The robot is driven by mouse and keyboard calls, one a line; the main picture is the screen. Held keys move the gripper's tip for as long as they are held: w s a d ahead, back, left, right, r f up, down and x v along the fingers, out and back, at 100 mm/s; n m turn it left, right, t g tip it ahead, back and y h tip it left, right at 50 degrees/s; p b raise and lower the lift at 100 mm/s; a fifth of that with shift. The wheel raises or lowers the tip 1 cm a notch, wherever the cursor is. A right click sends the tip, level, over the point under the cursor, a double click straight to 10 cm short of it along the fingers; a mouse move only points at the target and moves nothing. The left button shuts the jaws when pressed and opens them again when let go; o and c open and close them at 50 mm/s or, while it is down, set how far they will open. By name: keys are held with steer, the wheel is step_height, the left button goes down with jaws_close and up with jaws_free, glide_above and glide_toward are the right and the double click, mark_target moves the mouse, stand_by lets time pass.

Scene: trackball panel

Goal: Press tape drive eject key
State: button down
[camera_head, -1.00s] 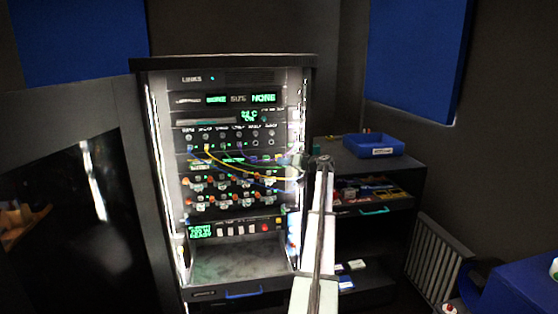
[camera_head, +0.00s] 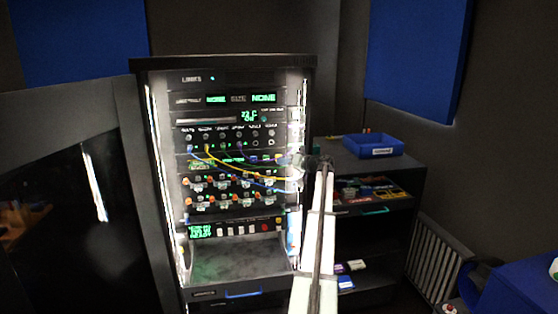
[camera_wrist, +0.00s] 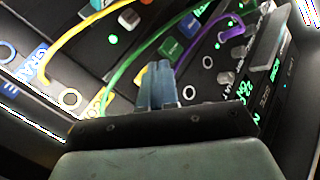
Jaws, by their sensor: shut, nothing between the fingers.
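The rack (camera_head: 223,72) stands at the middle of the head view, with several panel rows. The tape drive panel appears to be the upper row with a long slot (camera_head: 206,120) and a small green display (camera_head: 249,115). I cannot make out which control is the eject key. My gripper (camera_head: 298,162) is at the rack's right side, below that row, near the cables. In the wrist view its two blue-grey fingers (camera_wrist: 160,85) are shut and empty, pointing at the panels. Contact with a key cannot be told. A silver bar (camera_wrist: 270,40) and green readout show at upper right there.
Yellow (camera_wrist: 85,30), green (camera_wrist: 135,65) and purple (camera_wrist: 225,40) cables lie close around the fingers. A dark shelf (camera_head: 375,235) with a blue bin (camera_head: 375,145) stands to the right.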

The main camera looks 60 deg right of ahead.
steer(key=shift+w+d, duration=0.25)
steer(key=shift+w+d, duration=0.3)
stand_by(1.0)
stand_by(0.4)
steer(key=shift+s+a, duration=0.6)
steer(key=s+a, duration=0.3)
steer(key=shift+s+a, duration=0.3)
stand_by(0.4)
stand_by(0.9)
